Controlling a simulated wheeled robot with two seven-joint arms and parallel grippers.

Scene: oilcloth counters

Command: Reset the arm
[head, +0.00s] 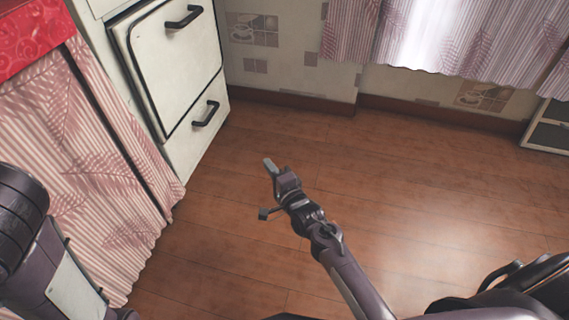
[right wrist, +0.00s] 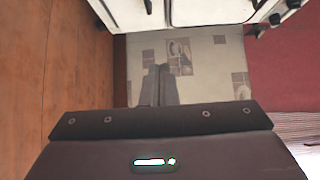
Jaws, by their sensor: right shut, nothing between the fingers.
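My right gripper (head: 270,167) is held out over the wooden floor near the middle of the head view. Its fingers are together and empty, and they touch nothing. In the right wrist view the closed fingers (right wrist: 160,72) point toward the patterned wall. Part of my left arm shows at the lower left of the head view, but its gripper is out of sight.
A white stove (head: 170,70) with black handles stands at the upper left. A counter with a red oilcloth (head: 35,35) and a striped curtain (head: 90,170) is at the left. The wooden floor (head: 420,190) is clear around the right gripper. A striped window curtain (head: 490,40) hangs at the back.

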